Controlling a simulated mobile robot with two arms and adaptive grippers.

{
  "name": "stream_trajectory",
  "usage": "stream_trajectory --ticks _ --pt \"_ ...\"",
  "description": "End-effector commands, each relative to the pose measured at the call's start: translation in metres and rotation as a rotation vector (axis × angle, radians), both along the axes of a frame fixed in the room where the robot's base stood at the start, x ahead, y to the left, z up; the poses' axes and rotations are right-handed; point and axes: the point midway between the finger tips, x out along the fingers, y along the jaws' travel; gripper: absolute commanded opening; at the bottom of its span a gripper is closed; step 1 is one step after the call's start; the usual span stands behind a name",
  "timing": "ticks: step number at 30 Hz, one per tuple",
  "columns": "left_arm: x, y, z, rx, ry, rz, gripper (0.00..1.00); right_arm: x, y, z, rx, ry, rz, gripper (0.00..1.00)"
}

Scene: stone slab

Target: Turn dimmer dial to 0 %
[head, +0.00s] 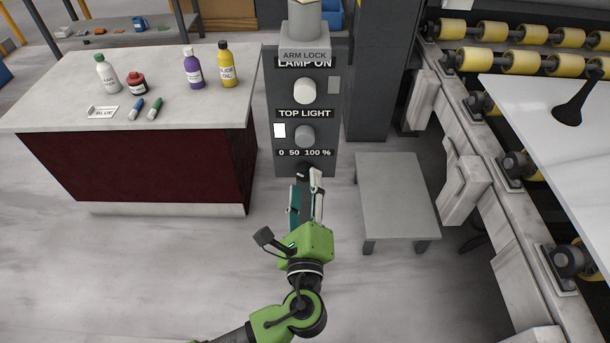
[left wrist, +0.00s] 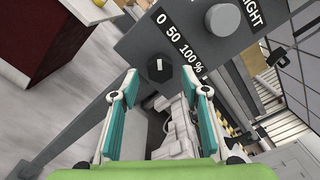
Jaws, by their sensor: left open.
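The dimmer dial is a black faceted knob with a short white mark, low on a grey control panel (head: 284,95). In the left wrist view the dial (left wrist: 159,68) sits beside the "0 50 100 %" label (left wrist: 180,42). I cannot tell which number its mark points to. In the head view the dial (head: 303,169) is partly hidden by my left gripper (head: 305,183). My left gripper is open and empty, its teal fingers facing the panel. In the left wrist view the dial appears between the fingertips (left wrist: 160,80); contact is not clear. My right gripper is not in view.
A grey knob (head: 304,136) under "TOP LIGHT" and a pale knob (head: 304,90) under "LAMP ON" sit above the dial. A table (head: 215,110) with bottles stands left. A low grey platform (head: 393,190) and a roller conveyor (head: 500,200) stand right. Floor is clear before the panel.

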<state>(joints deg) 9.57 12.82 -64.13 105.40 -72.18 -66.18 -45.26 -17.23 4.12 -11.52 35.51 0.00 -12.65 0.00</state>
Motion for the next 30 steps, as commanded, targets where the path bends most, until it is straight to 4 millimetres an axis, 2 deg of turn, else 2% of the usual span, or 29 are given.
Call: stream_trajectory --ticks 3,6,16,17,18,21,26,30 --pt "0.016 0.0 0.001 0.0 -0.002 0.0 0.42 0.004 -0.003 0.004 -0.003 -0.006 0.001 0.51" --pt "0.022 0.0 0.001 0.0 0.0 0.0 0.42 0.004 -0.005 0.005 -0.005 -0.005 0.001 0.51" --pt "0.026 0.0 0.0 -0.001 0.0 0.0 0.42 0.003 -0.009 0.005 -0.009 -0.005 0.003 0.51" --pt "0.026 0.0 0.0 -0.001 0.0 0.0 0.37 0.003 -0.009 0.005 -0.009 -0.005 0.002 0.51" --pt "0.026 0.0 0.0 -0.001 0.0 0.0 0.26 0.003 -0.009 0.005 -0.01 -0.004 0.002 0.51" --pt "0.025 0.0 0.0 -0.001 0.0 0.0 0.04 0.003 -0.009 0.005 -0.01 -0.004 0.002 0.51" --pt "0.025 0.0 -0.001 -0.007 0.001 0.0 0.04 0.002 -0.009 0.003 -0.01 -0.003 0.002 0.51" --pt "0.025 -0.001 -0.005 -0.078 0.003 0.0 0.04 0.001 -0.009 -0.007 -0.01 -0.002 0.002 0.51"
